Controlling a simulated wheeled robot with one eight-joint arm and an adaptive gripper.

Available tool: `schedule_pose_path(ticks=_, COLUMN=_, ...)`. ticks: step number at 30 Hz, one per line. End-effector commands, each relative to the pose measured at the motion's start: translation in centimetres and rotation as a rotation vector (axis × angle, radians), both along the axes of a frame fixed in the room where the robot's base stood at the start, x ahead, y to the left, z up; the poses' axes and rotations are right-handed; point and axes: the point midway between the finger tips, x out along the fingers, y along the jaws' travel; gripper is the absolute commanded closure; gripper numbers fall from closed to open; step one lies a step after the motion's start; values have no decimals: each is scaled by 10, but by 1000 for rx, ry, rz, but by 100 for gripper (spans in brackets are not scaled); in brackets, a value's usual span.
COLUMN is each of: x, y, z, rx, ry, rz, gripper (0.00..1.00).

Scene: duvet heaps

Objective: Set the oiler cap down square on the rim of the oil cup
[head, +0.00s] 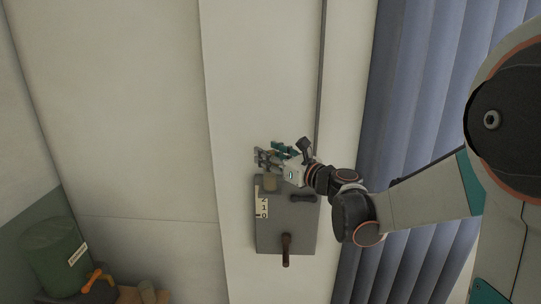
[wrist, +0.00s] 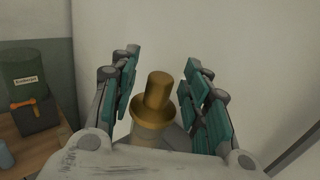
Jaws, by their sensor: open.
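The brass oiler cap (wrist: 153,103), a round knob on a wider flange, stands between my fingers in the wrist view. My gripper (wrist: 158,74) is open, with its teal-padded fingers apart on both sides of the cap and a visible gap to each. A pale cylinder, which looks like the oil cup (wrist: 147,132), is directly under the flange. The cap appears to rest on it, roughly in line; the rim is hidden by the flange, so I cannot tell whether it sits fully square.
A grey panel (head: 286,225) carries a 2-1-0 scale (head: 263,205), a dark handle (head: 303,198) and a brown lever (head: 286,247). A green canister (head: 53,252) and an orange-handled item (head: 97,277) are at lower left. Blue slats (head: 405,110) hang behind my arm.

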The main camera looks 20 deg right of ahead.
Motion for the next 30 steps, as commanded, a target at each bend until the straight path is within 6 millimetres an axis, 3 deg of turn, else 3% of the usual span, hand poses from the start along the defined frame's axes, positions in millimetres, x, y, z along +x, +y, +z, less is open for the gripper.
schedule_pose_path(ticks=7, x=-14, y=-8, z=0, rx=0, ry=0, rz=-3, gripper=57)
schedule_pose_path(ticks=21, x=-92, y=-48, z=-1, rx=0, ry=0, rz=-3, gripper=57)
schedule_pose_path(ticks=30, x=-107, y=-55, z=-1, rx=0, ry=0, rz=0, gripper=57)
